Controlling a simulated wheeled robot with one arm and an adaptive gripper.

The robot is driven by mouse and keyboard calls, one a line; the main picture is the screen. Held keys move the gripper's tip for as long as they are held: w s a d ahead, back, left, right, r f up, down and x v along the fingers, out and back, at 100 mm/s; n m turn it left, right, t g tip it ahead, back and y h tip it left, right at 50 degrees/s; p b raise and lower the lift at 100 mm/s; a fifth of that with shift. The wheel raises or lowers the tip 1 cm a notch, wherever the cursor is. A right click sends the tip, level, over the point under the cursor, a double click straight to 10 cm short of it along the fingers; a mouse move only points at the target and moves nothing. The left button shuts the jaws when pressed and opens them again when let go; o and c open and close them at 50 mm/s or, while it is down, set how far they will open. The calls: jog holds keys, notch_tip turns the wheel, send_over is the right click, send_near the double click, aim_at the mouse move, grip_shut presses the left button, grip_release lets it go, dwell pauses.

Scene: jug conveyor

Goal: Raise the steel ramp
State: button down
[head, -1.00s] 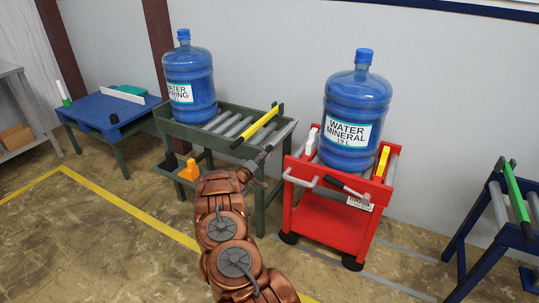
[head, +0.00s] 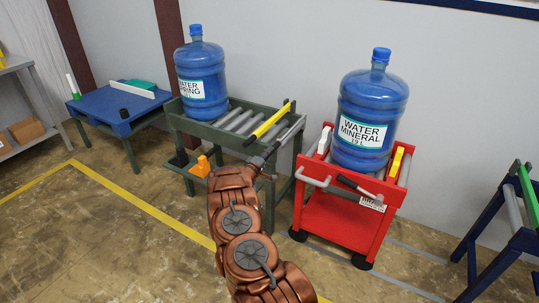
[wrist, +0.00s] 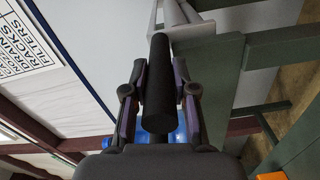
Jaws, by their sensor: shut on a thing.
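The steel ramp (head: 290,133) is a narrow grey piece at the right end of the green roller conveyor (head: 198,129). It sits near conveyor-top height, beside the gap to the red cart. My gripper (head: 262,158) is at its near side; my own wrist hides part of the contact in the head view. In the wrist view my gripper (wrist: 160,88) is shut on a black cylindrical handle (wrist: 159,70), with a finger on each side. Pale grey metal (wrist: 182,18) shows past the handle's far end. The ramp's exact tilt is hard to tell.
A blue jug (head: 202,78) stands on the green conveyor, with a yellow bar (head: 268,123) across its rollers. A red cart (head: 340,219) holds another jug (head: 370,105). A blue table (head: 115,108) is at left, a blue-framed stand (head: 497,238) at right. Floor in front is clear.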

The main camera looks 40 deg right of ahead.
jog(key=shift+w+r, duration=0.15)
jog(key=c, duration=0.9)
grip_release()
jog(key=v, duration=1.2)
